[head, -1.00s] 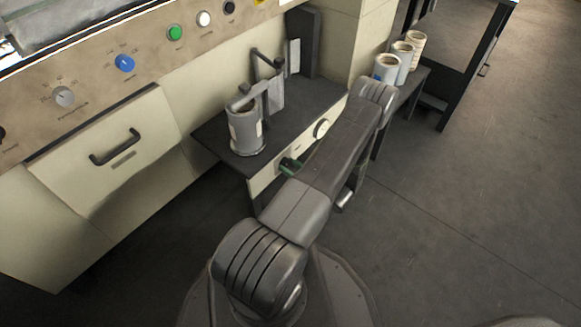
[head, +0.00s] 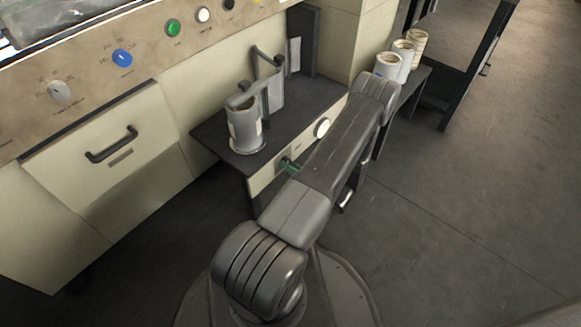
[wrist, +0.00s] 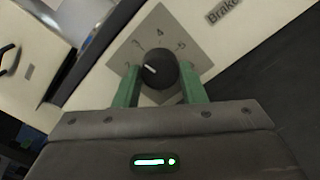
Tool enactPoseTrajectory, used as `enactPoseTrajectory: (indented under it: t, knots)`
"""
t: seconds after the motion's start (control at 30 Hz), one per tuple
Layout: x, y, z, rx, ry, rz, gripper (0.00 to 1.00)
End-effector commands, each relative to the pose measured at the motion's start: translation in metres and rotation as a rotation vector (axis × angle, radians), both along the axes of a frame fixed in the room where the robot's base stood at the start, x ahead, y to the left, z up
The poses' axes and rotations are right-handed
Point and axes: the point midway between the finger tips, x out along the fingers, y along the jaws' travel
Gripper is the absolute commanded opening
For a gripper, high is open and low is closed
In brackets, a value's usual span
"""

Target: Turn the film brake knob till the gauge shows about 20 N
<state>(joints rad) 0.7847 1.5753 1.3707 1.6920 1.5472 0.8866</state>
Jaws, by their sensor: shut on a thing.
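The film brake knob (wrist: 160,66) is a round black knob with a white pointer line, on a pale square scale plate (wrist: 196,50) beside the word "Brake". Its pointer is toward the left of the wrist view. My gripper (wrist: 159,72) has its green fingers shut on the knob, one on each side. In the head view the green fingers (head: 289,165) show at the front face of the low bench; my arm hides the knob there. The round white gauge (head: 322,127) is on the same face, right of the fingers. Its reading is too small to tell.
A grey film roll holder (head: 244,127) stands on the dark bench top (head: 215,134). Several pale rolls (head: 404,53) stand at the back right. The cream machine with its control panel (head: 90,75) is at the left. Open floor (head: 480,190) lies at the right.

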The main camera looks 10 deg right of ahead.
Motion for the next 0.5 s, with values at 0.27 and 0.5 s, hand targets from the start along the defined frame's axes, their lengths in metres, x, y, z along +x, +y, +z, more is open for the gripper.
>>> enactPoseTrajectory:
  t: [0.27,0.5]
  knots:
    - [-0.0006,0.0003,-0.0006,0.064,0.052,0.000,0.14]
    - [-0.0006,0.0003,-0.0004,0.075,0.060,0.000,0.14]
